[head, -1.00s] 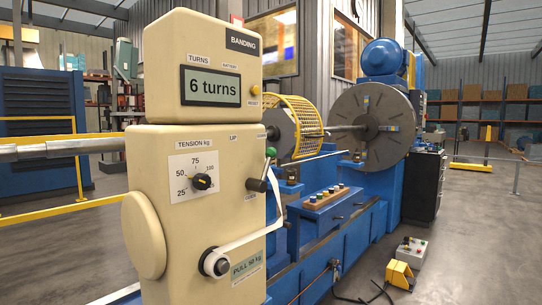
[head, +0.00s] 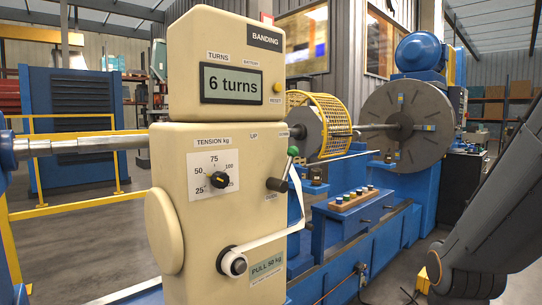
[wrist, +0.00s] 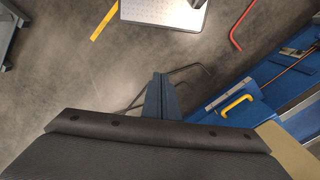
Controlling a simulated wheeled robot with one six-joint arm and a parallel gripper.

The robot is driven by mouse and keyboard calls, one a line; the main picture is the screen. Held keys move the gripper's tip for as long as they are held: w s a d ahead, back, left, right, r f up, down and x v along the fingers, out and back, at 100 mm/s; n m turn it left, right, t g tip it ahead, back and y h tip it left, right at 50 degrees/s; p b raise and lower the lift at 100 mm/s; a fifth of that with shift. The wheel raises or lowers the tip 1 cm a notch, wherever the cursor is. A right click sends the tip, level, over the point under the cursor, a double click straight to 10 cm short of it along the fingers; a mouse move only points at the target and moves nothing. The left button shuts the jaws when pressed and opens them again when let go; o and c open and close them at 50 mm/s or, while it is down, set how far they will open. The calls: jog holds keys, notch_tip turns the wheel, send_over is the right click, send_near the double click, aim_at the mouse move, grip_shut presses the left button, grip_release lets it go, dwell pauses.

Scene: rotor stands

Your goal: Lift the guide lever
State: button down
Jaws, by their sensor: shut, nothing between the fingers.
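The guide lever (head: 291,165) is a short arm with a green knob on the right side of the cream banding unit (head: 225,130). The knob stands above and slightly right of its dark pivot, between the UP label and the lower label. White tape runs down beside it to a roller at the unit's lower front. My gripper (wrist: 160,98) shows in the wrist view, its dark fingers shut and empty, over the floor. The lever is not in the wrist view. In the head view my dark arm is at the right edge, well apart from the lever; my fingertips are not visible there.
The wrist view shows a yellow handle (wrist: 238,103), a red bent rod (wrist: 237,35) and open grey floor.

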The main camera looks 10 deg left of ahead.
jog(key=shift+w, duration=0.1)
jog(key=w+a+r+m+t+p, duration=0.15)
jog(key=w+r+m+t, duration=0.35)
jog(key=w, duration=0.6)
jog(key=w+a+r+m+t+p, duration=0.1)
jog(key=w+a+r+m+t, duration=0.15)
jog(key=w+r, duration=0.6)
jog(key=w+a+r+m+t+y, duration=0.2)
jog(key=w+a+r, duration=0.2)
jog(key=r, duration=0.3)
jog(key=w+a+r+m+t+y+p, duration=0.1)
jog(key=w+a+r+m+t+y, duration=0.1)
jog(key=w+r, duration=0.4)
jog(key=w+a+r+m+t+y, duration=0.3)
jog(key=w+a+r, duration=0.3)
jog(key=r, duration=0.2)
jog(key=shift+a+m+p, duration=0.35)
jog(key=shift+m+p, duration=0.05)
jog(key=shift+m, duration=0.35)
